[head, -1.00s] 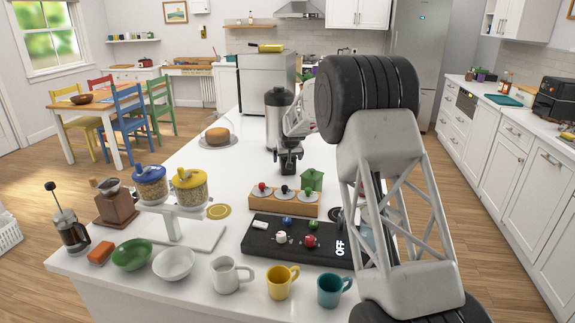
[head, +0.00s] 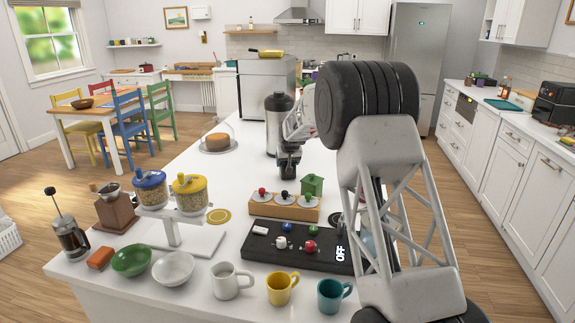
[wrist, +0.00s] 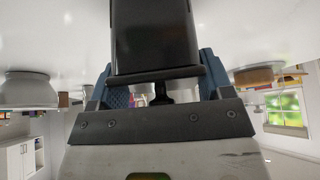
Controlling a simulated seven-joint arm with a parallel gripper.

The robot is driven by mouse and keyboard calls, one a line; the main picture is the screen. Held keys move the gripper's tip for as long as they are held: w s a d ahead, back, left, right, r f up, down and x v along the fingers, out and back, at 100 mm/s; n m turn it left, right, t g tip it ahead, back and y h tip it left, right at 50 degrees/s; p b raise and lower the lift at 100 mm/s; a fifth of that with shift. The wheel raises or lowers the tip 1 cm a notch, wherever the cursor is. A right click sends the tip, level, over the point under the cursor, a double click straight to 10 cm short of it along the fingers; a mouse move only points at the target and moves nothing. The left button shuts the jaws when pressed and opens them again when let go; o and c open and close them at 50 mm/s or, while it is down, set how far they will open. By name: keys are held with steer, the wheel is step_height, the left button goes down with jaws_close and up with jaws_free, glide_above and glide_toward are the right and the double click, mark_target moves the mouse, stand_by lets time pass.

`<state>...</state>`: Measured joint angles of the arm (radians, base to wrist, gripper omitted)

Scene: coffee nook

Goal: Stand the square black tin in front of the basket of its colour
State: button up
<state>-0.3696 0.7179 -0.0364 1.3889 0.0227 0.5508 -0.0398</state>
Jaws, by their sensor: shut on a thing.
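My gripper (head: 289,160) is over the white counter, just right of the steel canister in the head view. In the wrist view it is shut on a glossy black square tin (wrist: 155,35), with a blue-padded finger on each side. The tin's wider lid rim and dark knob face my gripper. In the head view the tin is small and dark below my wrist, and its base is hard to make out. I cannot make out any basket of its colour in these views.
The steel canister (head: 277,125) and a domed cake (head: 217,142) stand near my gripper. A wooden rack (head: 284,206), green lidded box (head: 312,186) and black panel (head: 295,248) are nearer. Mugs and bowls line the front edge. Clear counter lies left of my gripper.

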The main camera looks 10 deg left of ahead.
step_height(320, 180, up, 10)
steer(key=shift+f, duration=0.1)
stand_by(0.4)
steer(key=shift+s, duration=0.1)
stand_by(0.6)
steer(key=shift+s+d+n, duration=0.35)
steer(key=shift+s+n, duration=0.15)
steer(key=shift+s, duration=0.25)
steer(key=s+d+n+g+y, duration=0.3)
steer(key=s+n, duration=0.5)
steer(key=s, duration=0.4)
steer(key=shift+s+d, duration=0.15)
steer(key=shift+d, duration=0.05)
steer(key=shift+f, duration=3)
steer(key=shift+f, duration=1.85)
